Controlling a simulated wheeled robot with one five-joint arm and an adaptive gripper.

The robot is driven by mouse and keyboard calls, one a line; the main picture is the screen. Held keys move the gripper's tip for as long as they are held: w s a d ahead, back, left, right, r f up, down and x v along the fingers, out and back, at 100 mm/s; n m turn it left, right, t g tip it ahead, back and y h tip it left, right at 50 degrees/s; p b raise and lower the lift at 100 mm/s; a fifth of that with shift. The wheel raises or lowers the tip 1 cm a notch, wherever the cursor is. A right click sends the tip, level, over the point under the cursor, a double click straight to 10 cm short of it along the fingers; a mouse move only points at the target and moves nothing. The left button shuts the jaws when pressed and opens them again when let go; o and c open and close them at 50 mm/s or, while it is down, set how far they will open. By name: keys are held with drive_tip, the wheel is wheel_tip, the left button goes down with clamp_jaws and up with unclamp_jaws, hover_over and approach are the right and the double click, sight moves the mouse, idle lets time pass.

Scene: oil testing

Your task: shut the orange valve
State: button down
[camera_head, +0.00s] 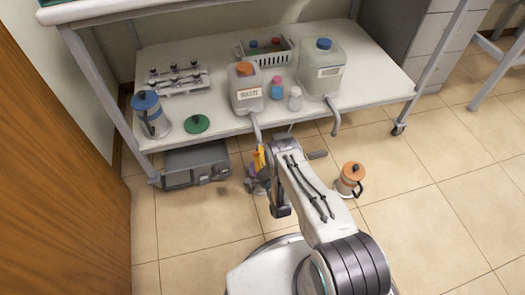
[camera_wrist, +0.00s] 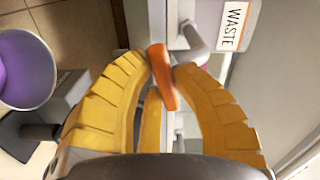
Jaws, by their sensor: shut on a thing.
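The orange valve handle (camera_wrist: 162,80) shows in the wrist view as a small bar, slightly tilted, between the tips of my yellow fingers. My gripper (camera_wrist: 167,65) is shut on it. The grey spout (camera_wrist: 192,42) is just beyond, next to a white WASTE label (camera_wrist: 234,25). In the head view, my gripper (camera_head: 260,158) is at the shelf's front edge, below the orange-capped tank (camera_head: 246,98). The tank's spout (camera_head: 256,128) hangs over that edge. The handle itself is hidden there by my gripper.
A blue-capped tank (camera_head: 322,75) with its own spout (camera_head: 335,118) stands to the right. A blue-lidded jug (camera_head: 151,119), a green lid (camera_head: 197,123) and two small bottles share the shelf. An orange-lidded jug (camera_head: 349,182) stands on the floor right of my arm.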

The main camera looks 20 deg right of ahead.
drive_tip(key=shift+a+m, duration=0.1)
drive_tip(key=shift+m, duration=1.2)
drive_tip(key=c, duration=1)
unclamp_jaws()
drive_tip(key=shift+r, duration=0.1)
wheel_tip(320, 180, up, 9)
drive_tip(key=shift+w+f, duration=0.1)
drive_tip(key=shift+f, duration=0.05)
drive_tip(key=shift+r, duration=0.6)
drive_tip(key=shift+f, duration=0.1)
